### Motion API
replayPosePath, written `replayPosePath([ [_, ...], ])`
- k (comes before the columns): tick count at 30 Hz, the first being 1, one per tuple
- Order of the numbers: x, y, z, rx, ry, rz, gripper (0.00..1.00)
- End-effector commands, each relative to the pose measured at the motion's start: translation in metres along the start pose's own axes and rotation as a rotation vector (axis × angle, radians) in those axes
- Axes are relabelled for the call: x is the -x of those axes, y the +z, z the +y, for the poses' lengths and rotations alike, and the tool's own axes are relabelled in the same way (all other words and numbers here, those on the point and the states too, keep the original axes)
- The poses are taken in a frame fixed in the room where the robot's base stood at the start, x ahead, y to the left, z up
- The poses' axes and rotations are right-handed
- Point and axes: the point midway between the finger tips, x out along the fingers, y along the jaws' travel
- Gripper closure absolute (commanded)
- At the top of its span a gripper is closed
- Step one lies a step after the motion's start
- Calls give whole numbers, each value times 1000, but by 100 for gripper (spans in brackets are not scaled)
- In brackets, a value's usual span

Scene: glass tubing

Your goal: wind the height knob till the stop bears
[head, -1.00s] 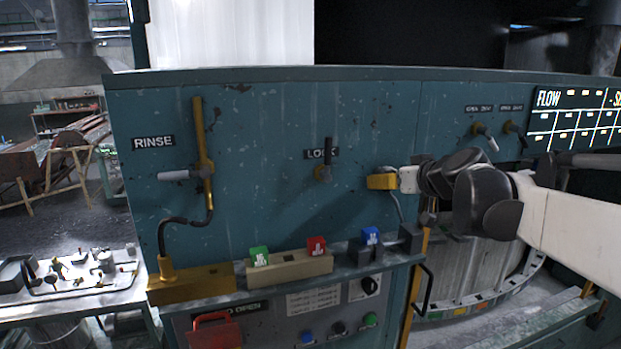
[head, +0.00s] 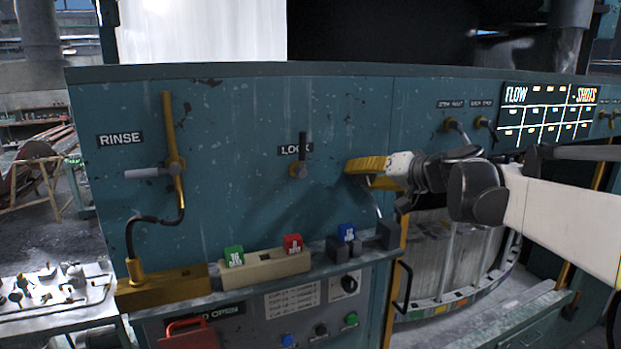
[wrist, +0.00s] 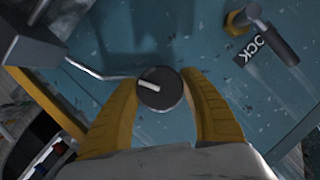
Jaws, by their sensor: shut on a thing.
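A round black knob with a white pointer mark (wrist: 160,88) sits between the two yellow fingers of my gripper (wrist: 161,80) in the wrist view. The gripper is shut on this knob, one finger on each side. In the head view, my gripper (head: 368,164) is at the teal panel, right of the LOCK lever, and hides the knob. A thin bent metal rod (wrist: 98,73) runs from a dark block (wrist: 35,46) to the knob area. The block also shows on the ledge in the head view (head: 388,235). I cannot tell which part is the stop, or whether it bears.
The LOCK lever (head: 301,155) is left of the gripper, and the RINSE valve handle (head: 147,173) is farther left. Green, red and blue tagged blocks stand on the ledge below. A curved machine part (head: 465,255) is at lower right.

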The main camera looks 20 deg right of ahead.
Motion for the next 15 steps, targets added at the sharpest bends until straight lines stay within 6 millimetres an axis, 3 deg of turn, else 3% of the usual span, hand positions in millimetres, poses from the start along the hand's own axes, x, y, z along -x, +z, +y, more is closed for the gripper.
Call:
replayPosePath([
  [15, 0, 0, 0, -41, -18, -1, 79],
])
